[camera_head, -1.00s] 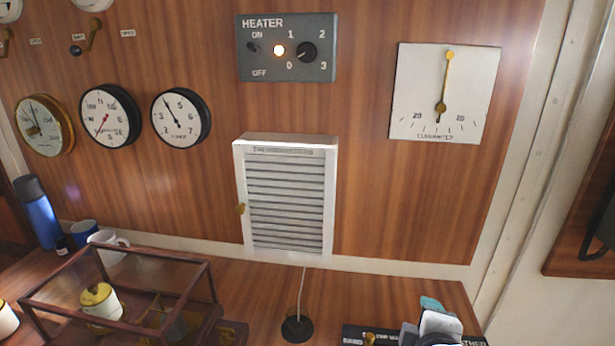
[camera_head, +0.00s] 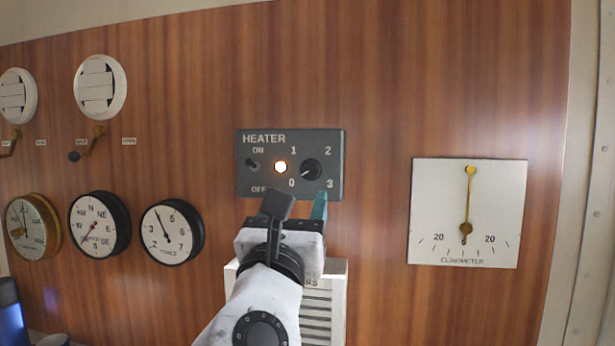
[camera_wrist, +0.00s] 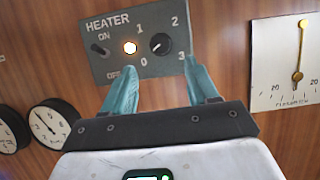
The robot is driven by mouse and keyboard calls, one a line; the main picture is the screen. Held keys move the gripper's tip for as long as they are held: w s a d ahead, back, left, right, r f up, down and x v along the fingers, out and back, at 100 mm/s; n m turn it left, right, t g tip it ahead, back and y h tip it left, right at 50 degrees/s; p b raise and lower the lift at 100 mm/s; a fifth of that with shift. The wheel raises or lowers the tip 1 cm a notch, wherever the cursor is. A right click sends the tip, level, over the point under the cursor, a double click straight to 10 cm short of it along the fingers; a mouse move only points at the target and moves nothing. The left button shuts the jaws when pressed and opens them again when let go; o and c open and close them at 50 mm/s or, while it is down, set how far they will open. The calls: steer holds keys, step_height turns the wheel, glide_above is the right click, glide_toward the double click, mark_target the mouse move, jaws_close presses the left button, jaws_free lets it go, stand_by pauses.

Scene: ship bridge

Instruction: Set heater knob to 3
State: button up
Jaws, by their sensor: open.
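The heater panel (camera_head: 240,185) is a dark grey box on the wood wall, marked ON, OFF and 0, 1, 2, 3. Its round black heater knob (camera_head: 311,169) has a pale mark pointing lower left, toward the 0. The knob also shows in the wrist view (camera_wrist: 160,43). A lit indicator lamp (camera_head: 280,167) and a small black toggle switch (camera_head: 252,163) sit left of it. My gripper (camera_head: 298,206) is open and empty, just below the panel in the picture. In the wrist view, its teal fingers (camera_wrist: 160,78) are spread below the knob, apart from it.
A white louvred cabinet (camera_head: 335,290) is below the panel, partly hidden by my arm. A white clinometer (camera_head: 440,205) hangs to the right. Round gauges (camera_head: 172,232) and a crank handle (camera_head: 90,145) are to the left. The wall above the panel is bare.

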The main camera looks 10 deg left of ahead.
mark_target(308, 174)
steer(key=p+x, duration=0.1)
steer(key=x, duration=0.6)
steer(key=shift+w, duration=0.4)
steer(key=c, duration=1)
steer(key=shift+c, duration=0.2)
steer(key=shift+m, duration=0.4)
